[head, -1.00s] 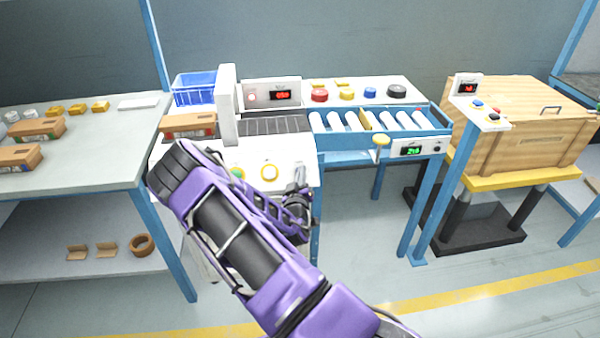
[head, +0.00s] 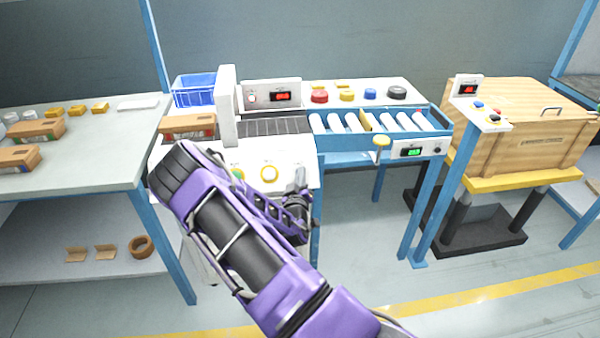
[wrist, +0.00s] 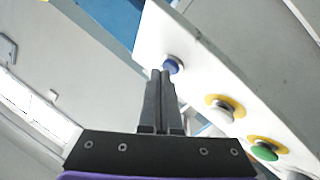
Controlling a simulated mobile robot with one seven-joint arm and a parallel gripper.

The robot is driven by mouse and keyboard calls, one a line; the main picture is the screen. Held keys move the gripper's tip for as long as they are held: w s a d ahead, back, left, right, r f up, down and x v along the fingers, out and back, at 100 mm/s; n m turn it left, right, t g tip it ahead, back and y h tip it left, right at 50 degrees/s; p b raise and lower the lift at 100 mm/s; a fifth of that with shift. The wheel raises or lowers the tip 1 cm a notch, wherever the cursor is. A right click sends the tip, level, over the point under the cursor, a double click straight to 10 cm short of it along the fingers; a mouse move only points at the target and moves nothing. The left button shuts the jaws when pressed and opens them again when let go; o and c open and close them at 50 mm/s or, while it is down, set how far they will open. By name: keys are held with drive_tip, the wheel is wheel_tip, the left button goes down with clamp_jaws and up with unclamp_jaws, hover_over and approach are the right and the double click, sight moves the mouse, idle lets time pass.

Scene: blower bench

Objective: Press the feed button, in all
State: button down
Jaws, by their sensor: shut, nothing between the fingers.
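A white machine panel (wrist: 200,75) carries a row of buttons. A blue button (wrist: 176,64) is nearest my gripper (wrist: 160,73). A white button with a yellow ring (wrist: 222,113) and a green button with a yellow ring (wrist: 265,152) lie further along; they also show in the head view, white (head: 269,173) and green (head: 238,174). My gripper is shut and empty, its fingertips overlapping the blue button's edge in the wrist view. I cannot tell whether they touch it. No label tells me which button is the feed button. In the head view the blue button is hidden behind my gripper (head: 300,172).
A blue bin (head: 194,90) and a box (head: 188,125) sit at left. A shelf table (head: 100,150) is further left, a wooden crate (head: 530,135) at right.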

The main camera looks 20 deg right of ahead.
idle(0.5)
drive_tip(key=shift+s+a+r+p, duration=0.15)
drive_tip(key=shift+s+r+p, duration=0.15)
drive_tip(key=shift+s+r, duration=0.2)
drive_tip(key=s+r+p, duration=0.1)
drive_tip(key=s+a+r+p, duration=0.1)
drive_tip(key=s+r, duration=0.1)
drive_tip(key=shift+s+r, duration=0.2)
drive_tip(key=shift+r, duration=0.05)
idle(0.4)
idle(0.5)
